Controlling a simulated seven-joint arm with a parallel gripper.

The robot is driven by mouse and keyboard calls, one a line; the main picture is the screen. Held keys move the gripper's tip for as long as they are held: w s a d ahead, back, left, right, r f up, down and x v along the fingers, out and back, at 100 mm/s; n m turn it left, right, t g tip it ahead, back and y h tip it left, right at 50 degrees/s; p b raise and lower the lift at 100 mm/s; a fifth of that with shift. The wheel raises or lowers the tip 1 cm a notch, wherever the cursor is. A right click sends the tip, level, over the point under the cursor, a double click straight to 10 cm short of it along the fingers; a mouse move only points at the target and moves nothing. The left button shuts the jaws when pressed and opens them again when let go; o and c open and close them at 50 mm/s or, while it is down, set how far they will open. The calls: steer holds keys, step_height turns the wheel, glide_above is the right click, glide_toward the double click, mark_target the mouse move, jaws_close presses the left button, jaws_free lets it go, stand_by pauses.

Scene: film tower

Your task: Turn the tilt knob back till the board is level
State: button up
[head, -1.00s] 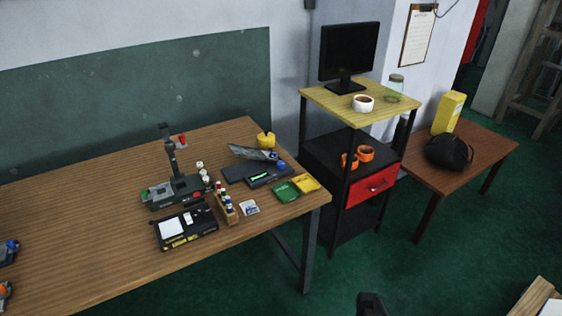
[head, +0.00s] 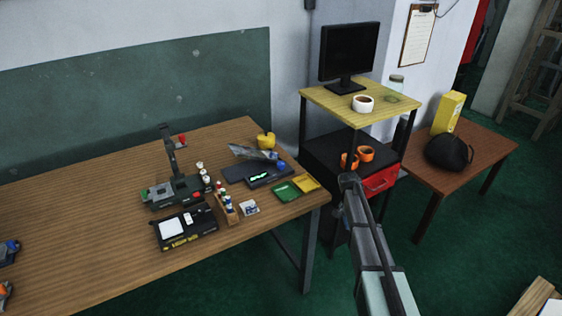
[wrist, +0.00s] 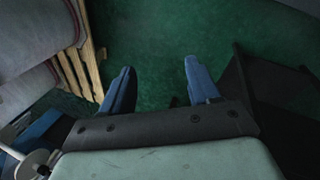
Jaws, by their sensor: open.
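A grey board (head: 252,153) sits tilted on a dark base with a lit green display (head: 261,176), near the right end of the wooden workbench. A small blue knob (head: 281,164) shows at the right of this device; its markings are too small to read. In the wrist view my gripper (wrist: 158,68) is open, with two blue-grey fingers apart and nothing between them. It points at the green floor, away from the board. In the head view only part of my arm shows at the lower right, and the fingers cannot be made out.
Green and yellow trays (head: 286,192) lie in front of the device, a yellow container (head: 266,140) behind it. A shelf stand (head: 315,93) with a monitor stands right of the workbench (head: 90,215). A wooden rack (wrist: 92,55) is left in the wrist view.

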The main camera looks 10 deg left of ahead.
steer(key=w+a+r+m, duration=0.1)
steer(key=w+a+r, duration=0.3)
steer(key=w+r, duration=0.2)
step_height(320, 180, up, 25)
steer(key=m+t+y, duration=0.2)
steer(key=m+y, duration=0.1)
steer(key=m, duration=0.2)
glide_above(281, 163)
step_height(281, 163, down, 13)
steer(key=shift+f, duration=0.2)
steer(key=shift+c, duration=0.4)
steer(key=c, duration=1)
steer(key=shift+o, duration=0.2)
